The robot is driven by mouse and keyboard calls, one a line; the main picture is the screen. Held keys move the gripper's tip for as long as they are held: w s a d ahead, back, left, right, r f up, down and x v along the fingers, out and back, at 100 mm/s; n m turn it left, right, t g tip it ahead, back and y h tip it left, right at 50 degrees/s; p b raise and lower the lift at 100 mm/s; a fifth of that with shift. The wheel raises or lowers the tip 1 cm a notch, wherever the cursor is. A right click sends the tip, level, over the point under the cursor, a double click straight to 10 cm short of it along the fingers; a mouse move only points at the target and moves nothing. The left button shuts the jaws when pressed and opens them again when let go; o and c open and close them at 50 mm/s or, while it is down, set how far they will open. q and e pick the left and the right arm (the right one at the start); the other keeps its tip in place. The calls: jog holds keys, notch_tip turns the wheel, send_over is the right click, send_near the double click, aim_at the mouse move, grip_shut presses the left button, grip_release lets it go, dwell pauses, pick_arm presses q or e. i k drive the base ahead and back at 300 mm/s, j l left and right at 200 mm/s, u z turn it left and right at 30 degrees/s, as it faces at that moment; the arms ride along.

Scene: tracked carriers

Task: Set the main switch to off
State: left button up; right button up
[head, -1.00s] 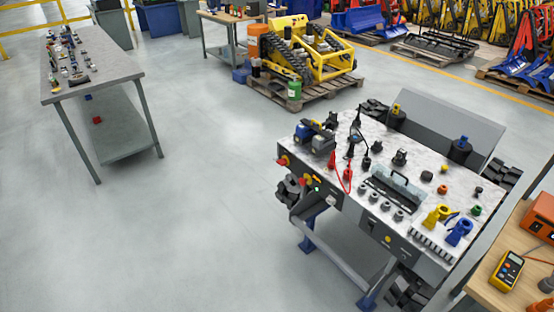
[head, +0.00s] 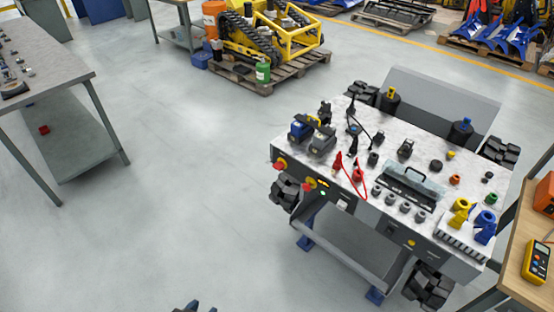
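The tracked carrier (head: 345,205) stands right of the middle, with its control panel on the front left side. Two red rotary switches on yellow plates sit on that panel: one at the left corner (head: 281,163) and one a little right of it (head: 308,185). I cannot tell from here which is the main switch, nor read their positions. A small green lamp (head: 323,193) beside the second one looks lit. A dark tip at the bottom edge, apparently my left gripper (head: 194,308), is mostly cut off and far from the switches. My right gripper is not in view.
A grey table (head: 75,140) stands at left, a wooden bench (head: 525,260) at right. The floor before the carrier's panel is clear.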

aim_at(279, 165)
jog(key=i+j+z, duration=0.45)
jog(key=j, duration=0.85)
jog(key=i+j+z, duration=0.25)
jog(key=j+z, duration=0.2)
jog(key=j, duration=0.95)
jog(key=j+z, duration=0.45)
jog(key=j, duration=1)
jog(key=i+j, duration=0.15)
jog(key=j, duration=0.15)
jog(key=i+j, duration=0.2)
jog(key=j, duration=0.15)
jog(key=i+j, duration=0.15)
jog(key=j, duration=0.15)
jog(key=z, duration=0.05)
